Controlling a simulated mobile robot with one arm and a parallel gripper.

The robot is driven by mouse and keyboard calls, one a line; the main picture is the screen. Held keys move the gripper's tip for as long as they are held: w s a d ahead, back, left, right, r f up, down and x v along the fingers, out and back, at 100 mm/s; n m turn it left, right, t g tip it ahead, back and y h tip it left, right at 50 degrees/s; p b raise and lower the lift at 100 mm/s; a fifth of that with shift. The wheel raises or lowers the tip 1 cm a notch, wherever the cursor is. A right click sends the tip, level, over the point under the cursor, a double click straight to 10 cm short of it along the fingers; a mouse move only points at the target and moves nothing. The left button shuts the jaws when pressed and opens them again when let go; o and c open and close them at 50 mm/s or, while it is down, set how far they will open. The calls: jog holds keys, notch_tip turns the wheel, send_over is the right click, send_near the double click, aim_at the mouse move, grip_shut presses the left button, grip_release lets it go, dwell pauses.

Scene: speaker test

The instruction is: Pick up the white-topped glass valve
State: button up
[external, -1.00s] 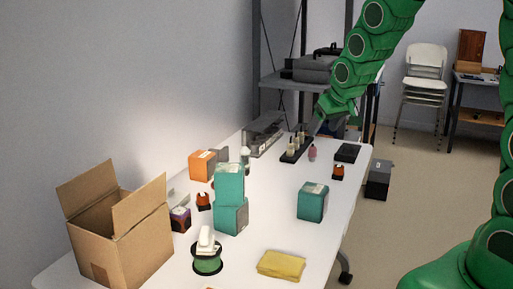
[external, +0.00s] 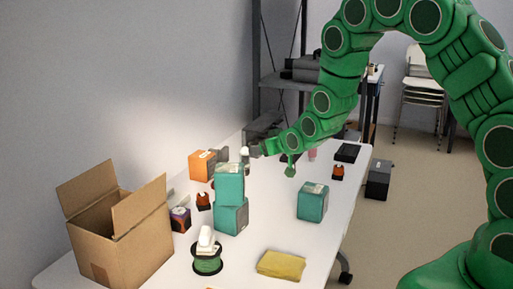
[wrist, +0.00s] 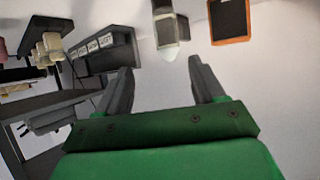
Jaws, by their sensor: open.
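A small upright thing with a white top, which looks like the glass valve (external: 245,151), stands on the table just right of the orange box in the external view. In the wrist view a grey and pale piece, probably the same valve (wrist: 167,30), lies ahead of the fingers near the top edge. My gripper (wrist: 160,66) is open, with nothing between its two grey fingers. In the external view my gripper (external: 257,150) is low over the far part of the table, just right of the valve. Whether they touch is unclear.
The orange box (external: 202,166) and stacked teal boxes (external: 230,185) stand close by on the left and front. A grey case (wrist: 105,52) and a dark rack with pale bottles (wrist: 50,45) lie left in the wrist view.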

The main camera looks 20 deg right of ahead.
aim_at(245, 153)
jog(key=shift+t+y, duration=0.4)
jog(key=shift+t, duration=0.1)
jog(key=shift+s+a+f+x, duration=0.1)
jog(key=shift+a+x, duration=0.05)
jog(key=shift+x, duration=1.5)
jog(key=shift+s+a+f+x, duration=0.1)
jog(key=shift+x, duration=1.6)
jog(key=shift+s+a+f+x, duration=0.1)
jog(key=shift+a+x, duration=0.05)
jog(key=shift+x, duration=1.5)
jog(key=c, duration=1.1)
jog(key=shift+o, duration=0.2)
